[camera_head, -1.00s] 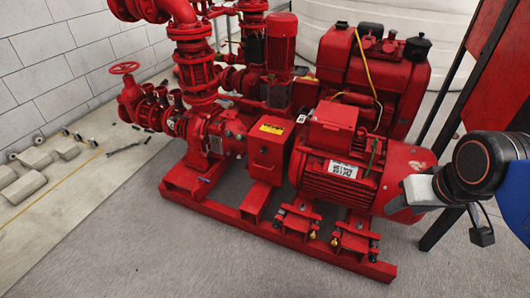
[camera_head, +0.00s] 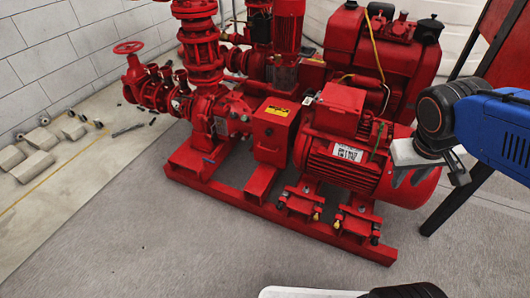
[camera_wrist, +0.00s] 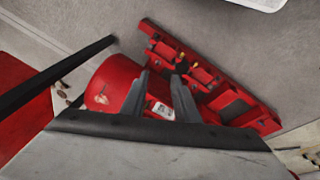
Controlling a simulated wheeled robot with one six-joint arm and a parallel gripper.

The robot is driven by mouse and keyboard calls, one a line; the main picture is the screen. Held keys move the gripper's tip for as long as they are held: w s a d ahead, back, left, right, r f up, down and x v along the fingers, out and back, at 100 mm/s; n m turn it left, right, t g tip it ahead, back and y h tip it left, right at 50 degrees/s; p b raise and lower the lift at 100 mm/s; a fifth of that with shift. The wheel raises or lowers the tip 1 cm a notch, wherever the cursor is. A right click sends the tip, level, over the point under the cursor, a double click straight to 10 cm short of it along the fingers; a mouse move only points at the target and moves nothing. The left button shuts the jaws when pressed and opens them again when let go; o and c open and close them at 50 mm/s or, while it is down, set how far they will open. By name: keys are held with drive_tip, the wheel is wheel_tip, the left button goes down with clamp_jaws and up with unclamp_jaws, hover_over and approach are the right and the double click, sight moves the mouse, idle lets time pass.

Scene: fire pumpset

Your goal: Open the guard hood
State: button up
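The guard hood (camera_head: 275,130) appears to be the red box with a yellow label on top, between the pump and the motor. It looks shut over the coupling. The red motor (camera_head: 345,155) stands to its right and bears a white label. My gripper (camera_head: 408,178) is above the motor's right end, well to the right of the hood, with its fingers pointing down. In the wrist view my gripper (camera_wrist: 163,82) has its two dark fingers apart with nothing held between them. The motor (camera_wrist: 112,82) shows behind them. I cannot clearly make out the hood there.
The red base frame (camera_head: 225,205) runs along the front of the pumpset. A red engine (camera_head: 375,65) stands behind the motor. A dark post (camera_head: 455,205) rises at the right. Pale blocks (camera_head: 35,165) lie at the left.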

drive_tip(key=w+a+f+n+h, duration=0.1)
drive_tip(key=w+a+f+h, duration=0.15)
drive_tip(key=w, duration=0.45)
drive_tip(key=w+a+f+n+h, duration=0.1)
drive_tip(key=w+f+h, duration=0.2)
drive_tip(key=w, duration=0.5)
drive_tip(key=w+a+f+n+t+h, duration=0.3)
drive_tip(key=w+a+f, duration=0.4)
drive_tip(key=w+a, duration=0.35)
drive_tip(key=w+a+f+n+t+y, duration=0.2)
drive_tip(key=a+f+n+t+y, duration=0.15)
drive_tip(key=a+f, duration=0.95)
drive_tip(key=w+a+f+n+t+y, duration=0.2)
drive_tip(key=a+f+n+t, duration=0.3)
drive_tip(key=a+f, duration=0.85)
drive_tip(key=w+d, duration=0.2)
drive_tip(key=w, duration=1.3)
drive_tip(key=shift+w+d, duration=0.15)
drive_tip(key=shift+d, duration=0.05)
drive_tip(key=shift+c, duration=0.7)
clamp_jaws()
